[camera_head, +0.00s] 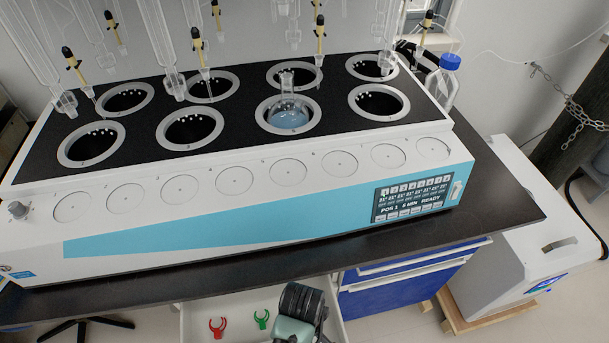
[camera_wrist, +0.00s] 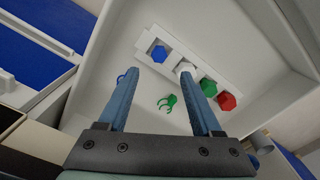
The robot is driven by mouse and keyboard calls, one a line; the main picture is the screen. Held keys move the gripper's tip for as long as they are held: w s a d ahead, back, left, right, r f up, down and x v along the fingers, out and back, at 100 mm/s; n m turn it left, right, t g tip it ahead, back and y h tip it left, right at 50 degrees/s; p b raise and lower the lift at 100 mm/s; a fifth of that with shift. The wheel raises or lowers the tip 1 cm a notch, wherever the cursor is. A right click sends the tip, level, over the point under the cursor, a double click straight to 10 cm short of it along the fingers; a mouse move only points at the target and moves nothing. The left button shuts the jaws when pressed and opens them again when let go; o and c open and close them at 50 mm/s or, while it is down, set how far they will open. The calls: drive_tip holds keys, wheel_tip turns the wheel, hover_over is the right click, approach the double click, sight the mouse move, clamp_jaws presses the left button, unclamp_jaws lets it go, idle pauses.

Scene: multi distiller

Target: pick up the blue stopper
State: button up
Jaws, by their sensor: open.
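The blue stopper (camera_wrist: 158,54) is a small blue hexagonal piece at the left end of a white holder (camera_wrist: 228,103) in an open white drawer. It shows in the wrist view only. My gripper (camera_wrist: 158,75) is open and empty, its two blue-grey fingers pointing into the drawer. In the picture the stopper lies just beyond the fingertips and between their lines, apart from both. In the head view my arm's end (camera_head: 297,312) is over the drawer at the bottom edge and the stopper cannot be seen.
A white stopper (camera_wrist: 185,68), partly behind the right finger, a green stopper (camera_wrist: 208,87) and a red stopper (camera_wrist: 227,101) share the holder. A green clip (camera_wrist: 169,103) lies on the drawer floor. A red clip (camera_head: 217,327) shows in the head view. The drawer walls (camera_wrist: 98,62) surround this.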

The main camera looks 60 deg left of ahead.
drive_tip(key=f, duration=0.4)
drive_tip(key=f+b, duration=0.1)
drive_tip(key=f, duration=0.2)
drive_tip(key=shift+w+d+f, duration=0.1)
drive_tip(key=shift+w+d, duration=0.05)
drive_tip(key=shift+d, duration=0.1)
clamp_jaws()
